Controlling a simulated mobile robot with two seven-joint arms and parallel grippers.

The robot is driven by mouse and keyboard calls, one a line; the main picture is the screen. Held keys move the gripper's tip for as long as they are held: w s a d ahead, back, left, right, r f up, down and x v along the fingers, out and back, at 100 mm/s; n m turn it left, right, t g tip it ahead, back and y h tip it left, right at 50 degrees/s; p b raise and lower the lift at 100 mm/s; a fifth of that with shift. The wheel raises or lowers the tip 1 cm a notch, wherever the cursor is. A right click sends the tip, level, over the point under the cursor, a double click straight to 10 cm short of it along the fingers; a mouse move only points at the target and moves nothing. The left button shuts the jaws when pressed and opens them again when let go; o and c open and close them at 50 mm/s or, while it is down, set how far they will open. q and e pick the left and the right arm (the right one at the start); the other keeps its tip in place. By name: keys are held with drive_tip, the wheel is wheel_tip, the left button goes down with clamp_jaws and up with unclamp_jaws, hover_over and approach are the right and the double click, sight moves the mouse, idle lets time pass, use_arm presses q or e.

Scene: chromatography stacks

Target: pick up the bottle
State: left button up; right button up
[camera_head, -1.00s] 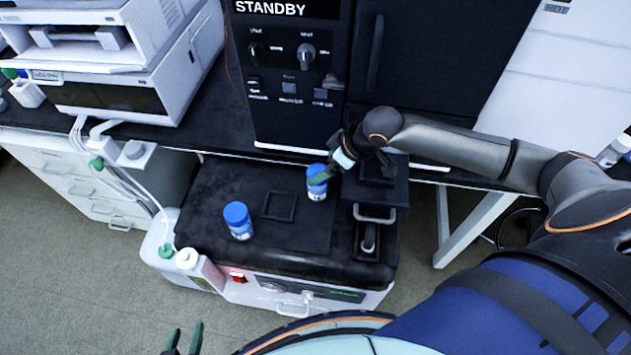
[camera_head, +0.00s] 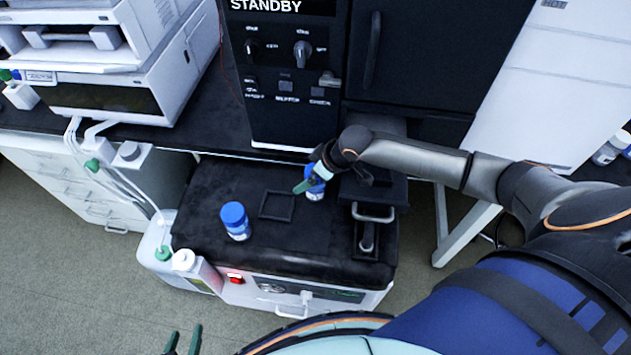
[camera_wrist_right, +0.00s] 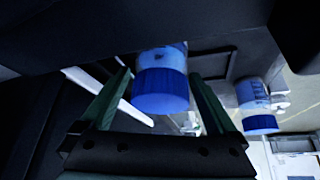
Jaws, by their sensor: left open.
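A blue-capped bottle (camera_head: 314,194) stands on the black top of the low cabinet, partly hidden by my right gripper. A second blue-capped bottle (camera_head: 235,221) stands to its left on the same top. My right gripper (camera_head: 308,181) is at the first bottle. In the right wrist view, its green fingers (camera_wrist_right: 160,105) are open, with a blue-capped bottle (camera_wrist_right: 162,88) between them and gaps showing on both sides. The other bottle (camera_wrist_right: 255,102) shows beyond the right finger. My left gripper (camera_head: 183,341) is open and empty at the bottom edge.
A square black frame (camera_head: 277,206) lies between the bottles. A black block with a metal handle (camera_head: 372,213) stands right of the first bottle. The black machine (camera_head: 290,80) rises behind. White-capped (camera_head: 183,260) and green-capped (camera_head: 163,253) containers stand at the left.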

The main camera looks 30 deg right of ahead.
clamp_jaws()
idle(0.6)
drive_tip(key=shift+r, duration=0.1)
